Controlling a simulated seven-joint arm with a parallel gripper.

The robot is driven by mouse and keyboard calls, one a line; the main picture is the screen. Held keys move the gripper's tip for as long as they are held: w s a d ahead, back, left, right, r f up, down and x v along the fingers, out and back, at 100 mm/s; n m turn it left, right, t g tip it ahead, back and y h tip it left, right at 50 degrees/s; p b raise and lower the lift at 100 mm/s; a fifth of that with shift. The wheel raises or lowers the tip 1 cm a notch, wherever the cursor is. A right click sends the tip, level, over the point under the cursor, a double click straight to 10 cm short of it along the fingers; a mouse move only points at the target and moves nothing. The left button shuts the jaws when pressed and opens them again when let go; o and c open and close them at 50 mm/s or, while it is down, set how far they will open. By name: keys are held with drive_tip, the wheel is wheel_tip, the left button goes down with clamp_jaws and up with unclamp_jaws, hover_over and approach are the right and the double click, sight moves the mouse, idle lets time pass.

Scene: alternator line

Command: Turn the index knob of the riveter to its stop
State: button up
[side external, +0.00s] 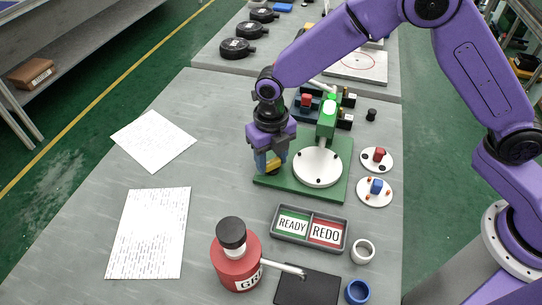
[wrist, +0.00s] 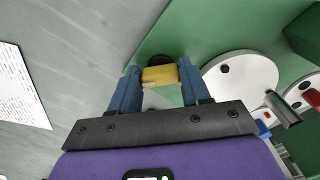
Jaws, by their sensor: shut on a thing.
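The riveter has a green base plate (side external: 335,190), a white round table (side external: 318,167) and a green upright head (side external: 327,118). Its index knob is a yellow bar (wrist: 160,75) on a dark round mount, near the left edge of the plate. In the wrist view, the white round table (wrist: 240,82) is right of the knob. My gripper (side external: 270,168) points down over the left part of the plate. Its blue fingers, also in the wrist view (wrist: 160,84), are shut on the yellow knob, one at each end. The fingers partly hide the knob in the side view.
A grey tray with READY and REDO fields (side external: 310,247) stands in front of the plate. A red bottle (side external: 238,265) with a spout is nearer. Two white discs with small parts (side external: 376,160) lie to the right. Paper sheets (side external: 150,232) lie left, with bare bench between.

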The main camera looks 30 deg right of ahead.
drive_tip(key=m, duration=0.6)
drive_tip(key=shift+d, duration=0.1)
drive_tip(key=m, duration=0.6)
drive_tip(key=shift+s+d, duration=0.1)
drive_tip(key=m, duration=1)
drive_tip(key=shift+s+m, duration=0.15)
drive_tip(key=shift+m, duration=0.25)
drive_tip(key=m, duration=0.5)
drive_tip(key=shift+s, duration=0.1)
drive_tip(key=m, duration=0.6)
drive_tip(key=shift+m, duration=0.4)
drive_tip(key=m, duration=0.5)
drive_tip(key=shift+a, duration=0.25)
drive_tip(key=m, duration=0.5)
drive_tip(key=shift+a+m, duration=0.1)
drive_tip(key=shift+m, duration=0.3)
